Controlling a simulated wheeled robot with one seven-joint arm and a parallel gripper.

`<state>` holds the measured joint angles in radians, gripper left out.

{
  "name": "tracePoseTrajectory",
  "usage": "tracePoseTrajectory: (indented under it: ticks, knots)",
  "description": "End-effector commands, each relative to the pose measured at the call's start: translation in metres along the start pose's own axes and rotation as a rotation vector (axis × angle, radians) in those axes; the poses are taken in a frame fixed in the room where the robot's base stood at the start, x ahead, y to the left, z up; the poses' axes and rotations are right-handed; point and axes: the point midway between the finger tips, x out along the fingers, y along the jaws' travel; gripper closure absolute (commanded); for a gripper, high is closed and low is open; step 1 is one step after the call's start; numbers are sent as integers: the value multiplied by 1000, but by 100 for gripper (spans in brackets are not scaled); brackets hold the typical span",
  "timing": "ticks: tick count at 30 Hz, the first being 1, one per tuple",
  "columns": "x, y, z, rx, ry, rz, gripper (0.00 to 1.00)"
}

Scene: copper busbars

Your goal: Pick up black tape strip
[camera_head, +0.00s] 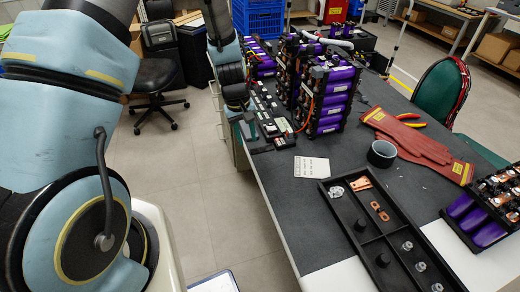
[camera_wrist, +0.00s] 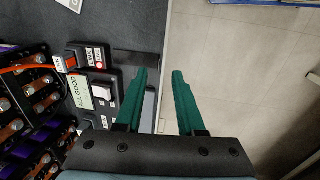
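A flat black strip (camera_wrist: 137,57), which looks like the tape strip, lies on the dark table top in the wrist view. It lies between a switch panel and the table edge, and its right end is close to that edge. My gripper (camera_wrist: 158,72) has two green fingers spread apart with nothing between them. The fingertips appear just below the strip in the picture, with the left one near its right part; I cannot tell the height gap. In the head view my forearm (camera_head: 232,72) reaches down at the table's left edge, and I cannot make out the strip there.
The switch panel (camera_wrist: 95,80) and purple battery modules (camera_wrist: 25,110) stand left of my fingers. Right of the edge is open floor (camera_wrist: 250,70). In the head view a tape roll (camera_head: 382,153), red gloves (camera_head: 420,145) and a black parts tray (camera_head: 335,208) lie farther along the table.

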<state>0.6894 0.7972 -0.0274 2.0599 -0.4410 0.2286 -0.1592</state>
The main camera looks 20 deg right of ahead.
Motion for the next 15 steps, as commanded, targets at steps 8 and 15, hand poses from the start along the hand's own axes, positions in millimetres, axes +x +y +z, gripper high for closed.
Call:
tracePoseTrajectory:
  ticks: [8, 15]
  knots:
    - [30, 1, -2, -1, -3, -1, 62]
    - [47, 2, -3, 0, 0, 0, 62]
